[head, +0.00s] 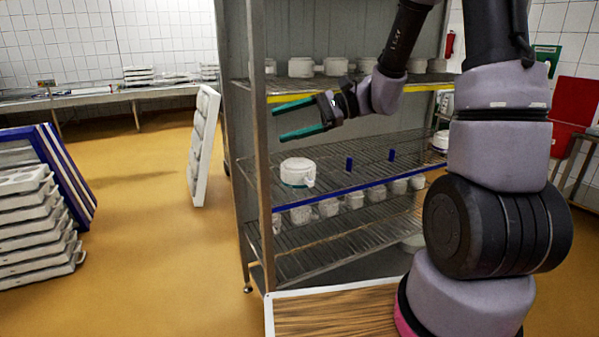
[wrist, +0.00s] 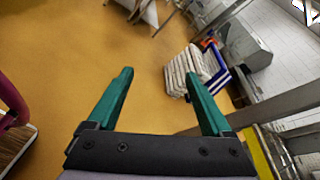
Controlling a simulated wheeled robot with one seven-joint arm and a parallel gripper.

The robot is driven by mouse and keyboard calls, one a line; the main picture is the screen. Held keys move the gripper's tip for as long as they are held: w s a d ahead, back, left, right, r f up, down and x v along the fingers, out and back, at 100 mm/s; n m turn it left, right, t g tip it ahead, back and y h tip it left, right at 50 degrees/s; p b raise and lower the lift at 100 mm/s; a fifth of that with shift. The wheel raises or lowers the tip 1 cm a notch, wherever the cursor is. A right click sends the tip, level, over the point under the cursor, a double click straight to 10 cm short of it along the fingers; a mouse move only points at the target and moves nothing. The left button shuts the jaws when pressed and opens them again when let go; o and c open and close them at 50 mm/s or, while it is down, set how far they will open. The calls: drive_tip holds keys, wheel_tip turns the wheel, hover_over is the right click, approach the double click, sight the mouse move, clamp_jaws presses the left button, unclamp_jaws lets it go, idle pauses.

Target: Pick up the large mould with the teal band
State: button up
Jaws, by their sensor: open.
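The large mould with the teal band (head: 297,171) is a white round pot. It stands upright on the middle wire shelf (head: 345,172), near the left front post, with the band low on its side. My gripper (head: 279,122) is above this shelf and higher than the mould, apart from it. Its two teal fingers point left and are spread open with nothing between them. In the wrist view the open fingers (wrist: 158,75) face the floor and distant stacks; the mould is not seen there.
Another large white mould with a dark band (head: 440,141) stands at the shelf's right end. Two blue uprights (head: 349,163) stand between them. Small moulds (head: 354,200) line the lower shelf. The left front post (head: 258,140) is close to my gripper. A yellow-edged shelf (head: 290,97) is above.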

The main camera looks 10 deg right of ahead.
drive_tip(key=w+f+m+t+y, duration=0.2)
drive_tip(key=w+f+m+t, duration=0.2)
drive_tip(key=w, duration=0.3)
drive_tip(key=m+t+h, duration=1.1)
drive_tip(key=m+t, duration=0.2)
drive_tip(key=m, duration=0.5)
approach(312, 183)
drive_tip(key=w+a, duration=0.1)
drive_tip(key=x, duration=0.2)
drive_tip(key=f+x, duration=0.1)
drive_tip(key=x, duration=0.2)
drive_tip(key=shift+w, duration=0.1)
drive_tip(key=x, duration=0.3)
drive_tip(key=r+x, duration=0.1)
drive_tip(key=x, duration=0.1)
drive_tip(key=shift+w+d, duration=0.2)
drive_tip(key=shift+w, duration=0.15)
clamp_jaws()
